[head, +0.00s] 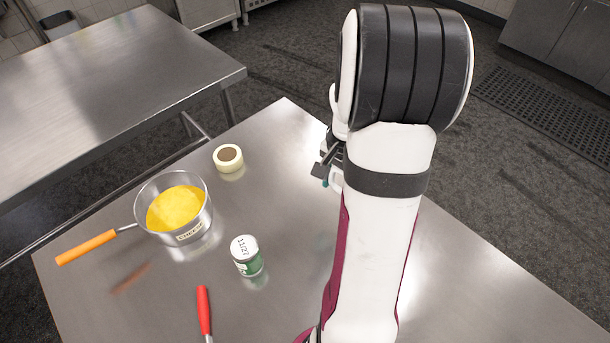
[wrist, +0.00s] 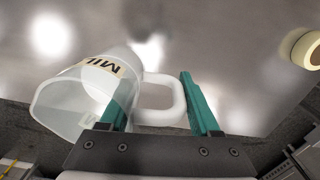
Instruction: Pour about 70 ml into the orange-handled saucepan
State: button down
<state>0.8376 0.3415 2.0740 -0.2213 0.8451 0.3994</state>
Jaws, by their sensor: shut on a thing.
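The saucepan (head: 174,211) stands on the steel table at the left of the head view. Its orange handle (head: 86,247) points left, and a yellow filling (head: 175,208) shows inside. Its front carries a small label. A pale translucent jug (wrist: 84,95) with a label starting "MIL" fills the left of the wrist view. My gripper (wrist: 158,106) has its teal fingers on either side of the jug's handle (wrist: 163,100), shut on it. In the head view my arm hides most of the gripper and jug. The jug's liquid level cannot be told.
A cream roll of tape (head: 228,158) lies behind the saucepan. The steel table (head: 285,125) is bare between the tape and my arm.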

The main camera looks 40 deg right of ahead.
jog(key=w+a+r+n, duration=0.1)
jog(key=w+a+n, duration=1.4)
jog(key=w+a, duration=0.45)
jog(key=w+a+n, duration=0.2)
jog(key=a+n, duration=0.4)
jog(key=a, duration=0.6)
jog(key=w+a+n, duration=0.2)
jog(key=a+n, duration=0.4)
jog(key=a, duration=0.6)
jog(key=shift+w+a+r, duration=0.35)
jog(key=shift+w+r, duration=0.05)
jog(key=shift+d, duration=0.2)
jog(key=shift+s+d+r+t+y, duration=0.1)
jog(key=shift+d+r+t+y, duration=0.4)
jog(key=shift+y, duration=1.2)
jog(key=shift+s+d+r+t+y, duration=0.15)
jog(key=shift+d+y, duration=0.8)
jog(key=shift+y, duration=0.75)
jog(key=shift+s+d+r+t+y, duration=0.2)
jog(key=shift+d+y, duration=0.5)
jog(key=shift+y, duration=1)
